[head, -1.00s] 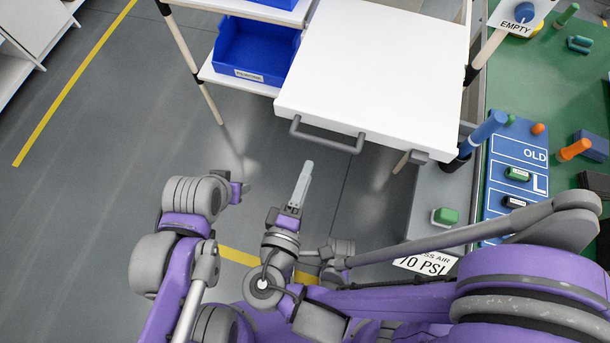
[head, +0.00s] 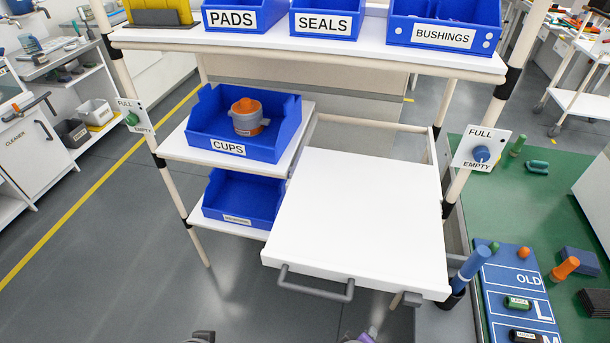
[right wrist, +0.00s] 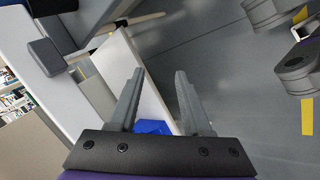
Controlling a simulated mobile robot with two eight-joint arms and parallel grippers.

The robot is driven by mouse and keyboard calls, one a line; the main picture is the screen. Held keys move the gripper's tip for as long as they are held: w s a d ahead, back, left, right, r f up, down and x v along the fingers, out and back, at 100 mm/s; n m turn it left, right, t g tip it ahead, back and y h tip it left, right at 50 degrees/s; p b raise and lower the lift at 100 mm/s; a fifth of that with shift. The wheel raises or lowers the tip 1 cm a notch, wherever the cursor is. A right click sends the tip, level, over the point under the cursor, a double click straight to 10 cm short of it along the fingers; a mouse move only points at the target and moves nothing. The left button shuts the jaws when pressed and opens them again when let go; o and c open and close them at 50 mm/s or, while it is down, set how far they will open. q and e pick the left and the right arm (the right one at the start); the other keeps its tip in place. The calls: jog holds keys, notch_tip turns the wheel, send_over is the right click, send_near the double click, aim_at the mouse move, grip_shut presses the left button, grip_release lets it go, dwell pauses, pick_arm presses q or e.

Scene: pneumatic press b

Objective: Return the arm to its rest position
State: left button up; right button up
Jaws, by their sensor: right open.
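My right gripper (right wrist: 160,76) is open in the right wrist view, with its two grey fingers apart and nothing between them. In the head view only a small part of my right arm shows at the bottom edge, below the drawer's handle. My left gripper is out of view; only a grey piece of my left arm shows at the bottom edge of the head view.
A white pulled-out drawer (head: 360,215) with a grey handle (head: 315,291) juts out from the shelf rack. A blue CUPS bin (head: 240,130) holds an orange-and-grey cup (head: 248,118). A green bench (head: 505,210) stands right. The floor at left is clear.

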jog(key=s+d+r+m+y+p, duration=0.1)
jog(key=s+d+r+m+y, duration=0.1)
jog(key=d+r+m+y, duration=0.45)
pick_arm(q)
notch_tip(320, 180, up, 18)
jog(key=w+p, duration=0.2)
jog(key=p, duration=1.3)
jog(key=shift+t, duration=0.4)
pick_arm(e)
notch_tip(320, 180, up, 14)
jog(key=w+a+m+h, duration=0.1)
jog(key=h, duration=0.1)
jog(key=shift+w+a+m+h, duration=0.25)
jog(key=shift+w+m+h, duration=0.1)
jog(key=shift+w, duration=0.05)
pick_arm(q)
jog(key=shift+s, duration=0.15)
pick_arm(e)
jog(key=shift+s+r, duration=0.1)
jog(key=shift+s, duration=0.05)
